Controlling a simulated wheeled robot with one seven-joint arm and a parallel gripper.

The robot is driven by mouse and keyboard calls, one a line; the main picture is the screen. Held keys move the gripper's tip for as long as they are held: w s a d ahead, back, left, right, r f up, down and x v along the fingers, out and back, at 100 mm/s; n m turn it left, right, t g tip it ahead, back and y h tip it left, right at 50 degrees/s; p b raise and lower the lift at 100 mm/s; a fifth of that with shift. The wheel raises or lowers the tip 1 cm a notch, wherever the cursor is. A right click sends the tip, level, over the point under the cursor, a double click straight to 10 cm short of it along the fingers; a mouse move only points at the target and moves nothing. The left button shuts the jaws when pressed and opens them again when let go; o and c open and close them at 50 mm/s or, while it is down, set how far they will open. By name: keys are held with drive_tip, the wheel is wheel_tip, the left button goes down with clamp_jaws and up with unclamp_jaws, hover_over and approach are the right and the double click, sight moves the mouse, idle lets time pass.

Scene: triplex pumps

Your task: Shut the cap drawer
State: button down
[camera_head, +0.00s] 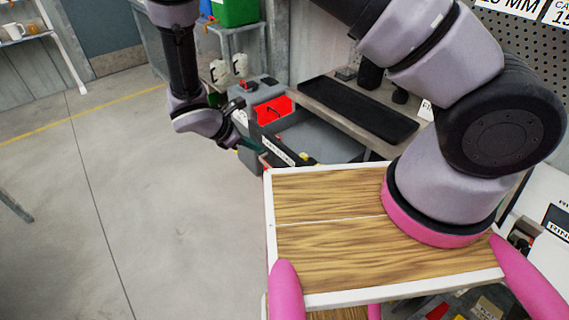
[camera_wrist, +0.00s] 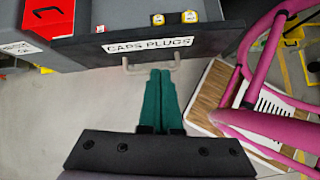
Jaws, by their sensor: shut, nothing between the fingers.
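The cap drawer (camera_head: 318,140) stands pulled out from the grey cabinet in the head view, with its inside showing. In the wrist view its dark front (camera_wrist: 215,38) carries a white label reading "CAPS PLUGS" and a pale bar handle (camera_wrist: 150,66). Two small yellow-and-white items (camera_wrist: 173,18) show behind the front. My gripper (camera_wrist: 160,72) has green fingers held together, with their tips close to the handle. I cannot tell whether they touch it. In the head view my gripper (camera_head: 252,144) is beside the drawer's front end, partly hard to make out.
A black tray (camera_head: 357,112) lies on a bench behind. My wooden-topped base with pink tubes stands close to the drawer at the right. Open concrete floor (camera_head: 150,210) lies to the left.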

sight(276, 166)
drive_tip(key=w+d+f, duration=0.1)
drive_tip(key=d+f, duration=0.1)
drive_tip(key=f, duration=0.1)
drive_tip(key=w+d+f+n, duration=0.1)
drive_tip(key=d+f, duration=0.1)
drive_tip(key=f, duration=0.2)
drive_tip(key=d+f+n+t, duration=0.1)
drive_tip(key=d+f, duration=0.1)
drive_tip(key=f, duration=0.2)
drive_tip(key=shift+w+d+f, duration=0.1)
drive_tip(key=shift+w+f, duration=0.05)
drive_tip(key=shift+w, duration=0.25)
